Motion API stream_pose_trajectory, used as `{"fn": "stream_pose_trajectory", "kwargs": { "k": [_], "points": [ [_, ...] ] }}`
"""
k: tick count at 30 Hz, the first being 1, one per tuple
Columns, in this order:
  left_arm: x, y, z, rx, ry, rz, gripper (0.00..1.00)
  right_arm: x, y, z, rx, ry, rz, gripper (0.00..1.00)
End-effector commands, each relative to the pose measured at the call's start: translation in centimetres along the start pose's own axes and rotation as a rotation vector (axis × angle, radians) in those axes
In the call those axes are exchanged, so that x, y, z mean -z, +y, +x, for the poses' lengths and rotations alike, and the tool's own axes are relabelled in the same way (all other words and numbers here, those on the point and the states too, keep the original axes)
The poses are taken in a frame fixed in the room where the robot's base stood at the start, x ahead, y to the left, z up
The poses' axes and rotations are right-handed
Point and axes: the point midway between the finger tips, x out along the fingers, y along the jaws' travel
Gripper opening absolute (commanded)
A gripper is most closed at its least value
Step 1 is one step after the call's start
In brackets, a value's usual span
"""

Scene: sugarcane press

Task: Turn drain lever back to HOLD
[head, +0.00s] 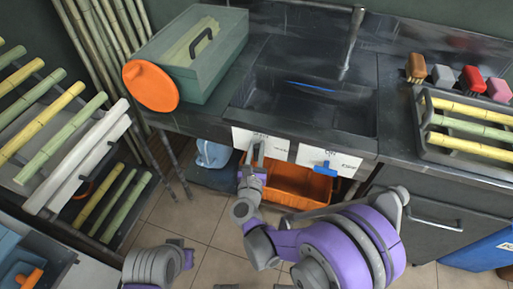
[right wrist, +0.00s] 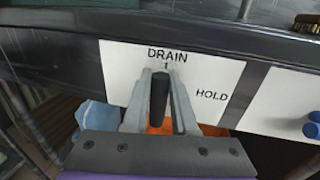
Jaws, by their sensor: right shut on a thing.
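The drain lever has a dark handle (right wrist: 158,98) and stands in front of a white plate (right wrist: 122,62) on the sink front. The plate reads DRAIN at the top and HOLD at the right, and the handle points up toward DRAIN. My right gripper (right wrist: 160,88) is shut on the handle, with one finger on each side of it. In the head view this gripper (head: 258,152) reaches up to the left plate (head: 276,146) and hides most of the lever. My left gripper does not show; only a grey and purple arm part is at the bottom left.
A second plate with a blue lever (head: 325,168) is just to the right. An orange crate (head: 312,188) stands below the sink basin (head: 300,112). A blue bag (head: 212,154) is under the counter. A tray of cane (head: 424,145) sits at the right.

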Motion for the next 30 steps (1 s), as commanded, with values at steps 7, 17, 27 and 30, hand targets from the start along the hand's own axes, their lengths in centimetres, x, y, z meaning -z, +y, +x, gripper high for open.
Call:
{"fn": "stream_pose_trajectory", "kwargs": {
  "k": [7, 17, 27, 30],
  "points": [
    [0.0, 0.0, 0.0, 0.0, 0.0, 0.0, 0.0, 0.0, 0.0, 0.0, 0.0, 0.003, -0.017, 0.0],
    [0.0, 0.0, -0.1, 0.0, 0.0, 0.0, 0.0, 0.0, 0.4, 0.0, 0.0, 0.037, -0.179, 0.0],
    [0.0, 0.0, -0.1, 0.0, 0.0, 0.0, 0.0, 0.3, 1.2, 0.2, -0.001, 0.098, -0.487, 0.0],
    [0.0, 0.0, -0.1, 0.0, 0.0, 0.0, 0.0, 0.4, 1.4, 0.2, -0.001, 0.117, -0.579, 0.0]
  ]
}}
